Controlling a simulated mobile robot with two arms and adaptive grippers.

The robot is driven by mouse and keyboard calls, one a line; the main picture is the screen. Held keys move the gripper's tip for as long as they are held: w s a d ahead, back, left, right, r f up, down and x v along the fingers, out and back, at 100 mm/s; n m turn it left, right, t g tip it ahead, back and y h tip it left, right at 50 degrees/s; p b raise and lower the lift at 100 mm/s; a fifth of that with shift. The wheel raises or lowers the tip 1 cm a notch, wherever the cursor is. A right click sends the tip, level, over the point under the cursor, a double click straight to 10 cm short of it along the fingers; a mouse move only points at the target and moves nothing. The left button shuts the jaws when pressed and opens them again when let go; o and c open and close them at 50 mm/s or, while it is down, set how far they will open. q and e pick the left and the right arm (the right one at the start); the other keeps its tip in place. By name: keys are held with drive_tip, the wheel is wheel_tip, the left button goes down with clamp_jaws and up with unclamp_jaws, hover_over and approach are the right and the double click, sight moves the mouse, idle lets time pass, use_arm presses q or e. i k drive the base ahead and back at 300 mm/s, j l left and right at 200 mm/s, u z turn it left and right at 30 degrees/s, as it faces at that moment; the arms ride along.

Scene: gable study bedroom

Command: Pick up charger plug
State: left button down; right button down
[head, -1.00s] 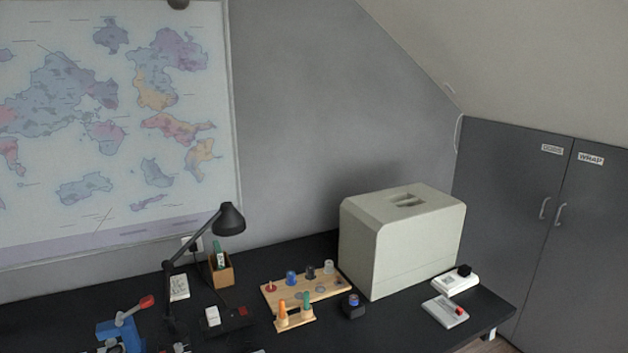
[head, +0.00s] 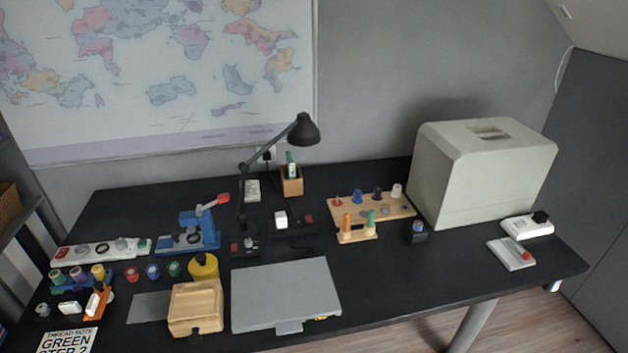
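Neither of my grippers is in the head view. A small white block that looks like a charger plug (head: 281,218) stands upright on the left part of a flat black base (head: 294,232) near the middle of the black desk. The base has a red spot at its right end. A black plug-like piece (head: 540,216) also sits on a white block (head: 527,228) at the desk's right end. I cannot tell for certain which of them is the charger plug.
A black lamp (head: 305,130) arches over the desk (head: 385,277). A wooden peg board (head: 384,207) and a large pale case (head: 480,185) stand to the right. A grey flat case (head: 285,290) lies in front. Desk space front right is clear.

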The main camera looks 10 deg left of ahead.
sight(281, 217)
drive_tip(key=i+l+u, duration=0.3)
drive_tip(key=l, duration=0.3)
drive_tip(key=i+l+u, duration=0.3)
drive_tip(key=l, duration=0.4)
drive_tip(key=i+l+u, duration=0.1)
drive_tip(key=l, duration=0.25)
drive_tip(key=i+l+u, duration=0.15)
drive_tip(key=l, duration=0.25)
drive_tip(key=i+l+u, duration=0.15)
drive_tip(key=l, duration=0.2)
